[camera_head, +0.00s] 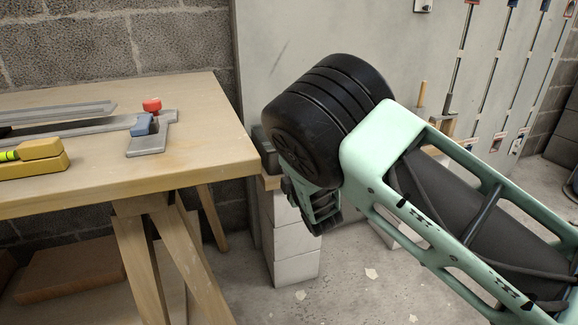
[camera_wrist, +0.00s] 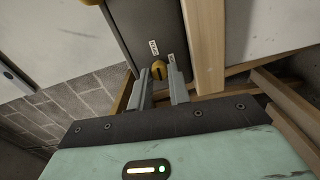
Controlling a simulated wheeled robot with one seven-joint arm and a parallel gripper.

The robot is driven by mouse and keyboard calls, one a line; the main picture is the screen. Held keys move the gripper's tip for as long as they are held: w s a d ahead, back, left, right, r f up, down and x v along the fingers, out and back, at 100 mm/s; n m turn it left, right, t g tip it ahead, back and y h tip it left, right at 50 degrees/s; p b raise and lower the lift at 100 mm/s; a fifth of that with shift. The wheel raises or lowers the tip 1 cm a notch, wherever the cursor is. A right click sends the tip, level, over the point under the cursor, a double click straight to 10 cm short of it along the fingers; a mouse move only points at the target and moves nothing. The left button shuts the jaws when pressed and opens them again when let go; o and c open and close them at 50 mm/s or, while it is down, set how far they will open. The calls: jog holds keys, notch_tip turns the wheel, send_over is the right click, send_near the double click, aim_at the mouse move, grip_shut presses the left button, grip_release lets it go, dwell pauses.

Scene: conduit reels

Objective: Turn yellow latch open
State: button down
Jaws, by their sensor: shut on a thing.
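The yellow latch (camera_wrist: 158,68) is a small rounded knob on a dark grey panel (camera_wrist: 145,28), in the middle of the wrist view. My gripper (camera_wrist: 161,75) has its two grey fingers on either side of the latch, shut on it. The lower part of the latch lies between the fingers, and its turned angle is hard to tell. In the head view my arm hides the latch and the fingertips.
Two small white labels with dark marks sit on the panel by the latch. A wooden post (camera_wrist: 208,45) stands close on the right. In the head view, a workbench (camera_head: 205,125) with a clamp and yellow tools stands left of my arm.

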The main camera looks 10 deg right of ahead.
jog(key=shift+f+n, duration=0.1)
jog(key=shift+n, duration=0.4)
jog(key=c, duration=1.3)
grip_release()
jog(key=shift+s, duration=0.1)
jog(key=p+v, duration=0.4)
jog(key=v, duration=1.3)
jog(key=shift+s, duration=0.15)
